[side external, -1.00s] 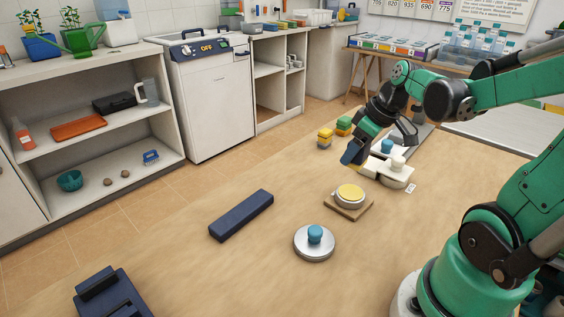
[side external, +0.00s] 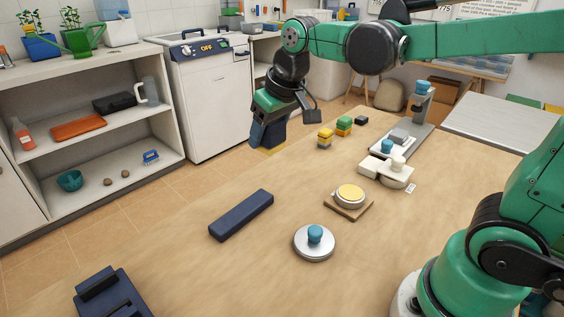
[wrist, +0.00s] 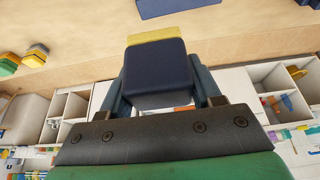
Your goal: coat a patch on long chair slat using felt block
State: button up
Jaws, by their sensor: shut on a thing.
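My gripper (side external: 268,132) is shut on the felt block (wrist: 155,75), a dark navy block with a yellow layer on its lower face. The block is held in the air near the table's far edge, behind and above the slat in the side view. The long chair slat (side external: 241,215) is a dark blue bar lying flat on the table, apart from the block. Part of it shows at the top of the wrist view (wrist: 178,5). A round dish with a yellow surface (side external: 350,192) sits on a small wooden board, right of the slat.
A silver disc with a blue knob (side external: 314,242) lies right of the slat. A dark blue device (side external: 108,295) stands at the front left. Yellow and green blocks (side external: 326,136) and a cream fixture (side external: 388,171) stand farther back. The table around the slat is clear.

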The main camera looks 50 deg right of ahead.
send_over(254, 198)
jog(key=d, duration=0.1)
notch_tip(254, 198, down, 6)
jog(key=f, duration=0.1)
jog(key=shift+f, duration=3.1)
jog(key=shift+a+f, duration=0.45)
jog(key=shift+f, duration=0.05)
jog(key=shift+s+a+r, duration=0.1)
jog(key=shift+a+r, duration=0.05)
jog(key=shift+a, duration=1.35)
jog(key=shift+s+a+r, duration=0.1)
jog(key=shift+a, duration=1.4)
jog(key=shift+s+a+r, duration=0.1)
jog(key=shift+a+r, duration=0.05)
jog(key=shift+a, duration=1.35)
jog(key=shift+w+d+r, duration=0.1)
jog(key=shift+d+r, duration=0.05)
jog(key=shift+d, duration=2.3)
jog(key=shift+w+d+r, duration=0.1)
jog(key=shift+d, duration=2.3)
jog(key=shift+d+r, duration=0.15)
jog(key=shift+d, duration=0.05)
jog(key=shift+w, duration=0.1)
notch_tip(254, 198, up, 6)
jog(key=shift+r, duration=0.15)
